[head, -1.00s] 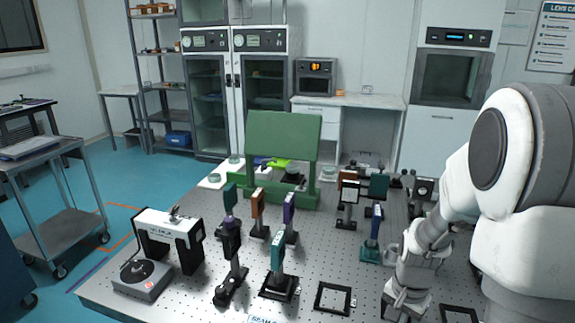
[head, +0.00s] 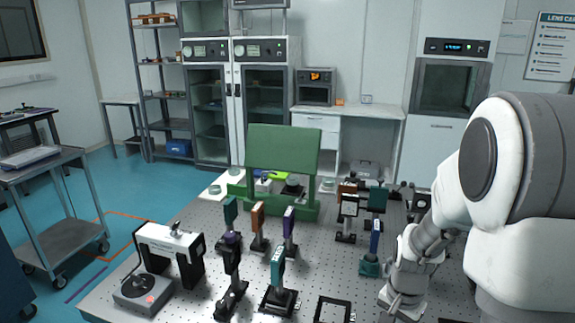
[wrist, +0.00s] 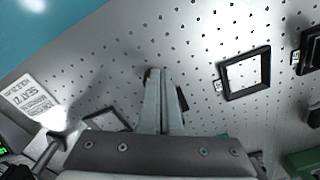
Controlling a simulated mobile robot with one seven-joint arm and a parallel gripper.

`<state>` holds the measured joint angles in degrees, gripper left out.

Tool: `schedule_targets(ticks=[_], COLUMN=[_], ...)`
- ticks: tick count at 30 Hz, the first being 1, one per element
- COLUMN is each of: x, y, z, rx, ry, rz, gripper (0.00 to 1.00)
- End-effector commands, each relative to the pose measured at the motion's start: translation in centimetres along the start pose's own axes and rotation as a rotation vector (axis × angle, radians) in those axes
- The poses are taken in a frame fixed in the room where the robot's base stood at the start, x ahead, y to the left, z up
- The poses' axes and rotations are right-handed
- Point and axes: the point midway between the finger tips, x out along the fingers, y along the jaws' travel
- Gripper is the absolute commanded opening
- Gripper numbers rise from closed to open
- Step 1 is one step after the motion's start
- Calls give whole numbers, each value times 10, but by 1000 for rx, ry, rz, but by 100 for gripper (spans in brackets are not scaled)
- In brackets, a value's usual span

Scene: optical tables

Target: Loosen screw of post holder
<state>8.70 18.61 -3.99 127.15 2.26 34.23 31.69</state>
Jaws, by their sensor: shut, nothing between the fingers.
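In the wrist view my gripper (wrist: 160,75) has its two long grey fingers pressed together, with nothing held between them. It points down toward the perforated table. A small dark part shows beside and behind the fingers; I cannot tell whether it belongs to a post holder. In the head view my gripper (head: 392,306) is low at the table's front right, partly cut off at the picture's bottom. Several post holders stand on the table, among them one with a teal plate (head: 277,265) and one with a blue plate (head: 375,236). No screw can be clearly made out.
The optical table (head: 190,300) is crowded with mounts. A black square frame (head: 333,310) lies flat left of my gripper; a black frame (wrist: 245,73) also shows in the wrist view. A green stand (head: 283,150) is at the back, a white-and-black arch (head: 170,238) at left.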

Motion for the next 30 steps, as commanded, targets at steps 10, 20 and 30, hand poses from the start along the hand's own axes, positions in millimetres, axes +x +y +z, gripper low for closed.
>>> schedule_targets(ticks=[10, 20, 30], x=[-36, -40, -112], y=[0, -1, -6], z=[0, 1, 28], rx=[0, -11, -201], ry=[-1, 6, 101], rz=[0, -6, -81], gripper=[0, 0, 0])
